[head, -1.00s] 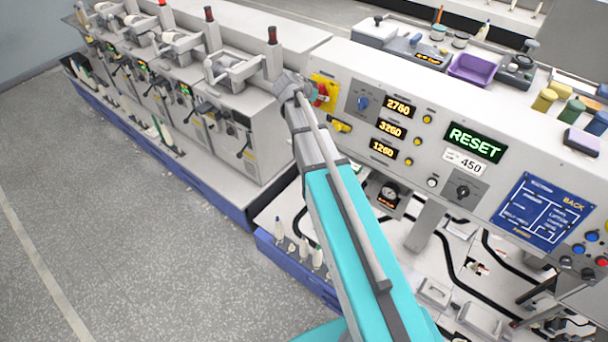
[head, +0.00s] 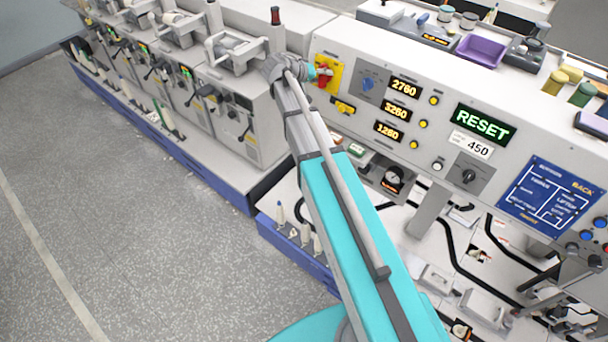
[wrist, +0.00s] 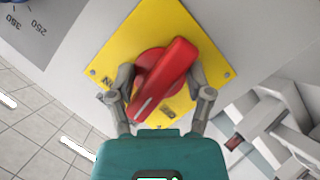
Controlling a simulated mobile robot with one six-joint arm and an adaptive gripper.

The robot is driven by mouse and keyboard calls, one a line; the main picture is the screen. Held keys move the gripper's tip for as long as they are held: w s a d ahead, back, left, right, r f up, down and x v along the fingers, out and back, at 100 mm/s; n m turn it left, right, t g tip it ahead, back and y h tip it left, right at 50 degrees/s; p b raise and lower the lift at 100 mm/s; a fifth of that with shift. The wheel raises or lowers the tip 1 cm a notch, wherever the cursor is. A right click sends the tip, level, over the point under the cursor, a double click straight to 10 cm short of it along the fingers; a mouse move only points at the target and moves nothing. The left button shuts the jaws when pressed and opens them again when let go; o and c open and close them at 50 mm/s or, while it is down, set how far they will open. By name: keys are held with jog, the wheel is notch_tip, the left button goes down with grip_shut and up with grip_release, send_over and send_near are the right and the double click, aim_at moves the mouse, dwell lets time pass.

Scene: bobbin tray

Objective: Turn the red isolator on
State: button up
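The red isolator handle (wrist: 163,80) sits on a yellow square plate (wrist: 148,30) in the wrist view. It lies diagonally, its white-marked end toward the lower left. An "N" shows on the plate beside the left finger, with another mark, hard to read, below the handle. My gripper (wrist: 160,78) has its fingers apart, one on each side of the handle; I cannot tell whether they touch it. In the head view the handle (head: 323,77) shows at the left end of the panel, with my gripper (head: 313,72) against it, partly hidden by my wrist.
A smaller yellow fitting (head: 345,106) sits just below the isolator plate. A blue knob (head: 368,84) and amber displays (head: 396,110) are to the right. A winding unit with a red-topped post (head: 275,18) stands close on the left. The floor at left is clear.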

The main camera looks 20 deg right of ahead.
jog(key=n+h+b, duration=0.1)
jog(key=n, duration=0.2)
jog(key=shift+f+g+h+b, duration=0.1)
jog(key=shift+g+h+b, duration=0.2)
jog(key=shift+b, duration=0.1)
jog(key=n+h+b, duration=0.1)
jog(key=n+b, duration=0.1)
jog(key=n, duration=0.2)
jog(key=shift+h, duration=0.3)
jog(key=p+v, duration=0.3)
jog(key=v, duration=1.1)
jog(key=s+f+m+g+y+b, duration=0.1)
jog(key=s+f+y+b, duration=0.3)
jog(key=f, duration=0.9)
jog(key=s+d+f+g+y+b, duration=0.1)
jog(key=s+f+y+b, duration=0.4)
jog(key=s+f+b, duration=0.5)
jog(key=shift+s+d+f+m+y+b, duration=0.3)
jog(key=shift+s+f, duration=0.7)
jog(key=shift+f, duration=0.8)
jog(key=shift+a+r, duration=0.1)
jog(key=shift+r, duration=0.05)
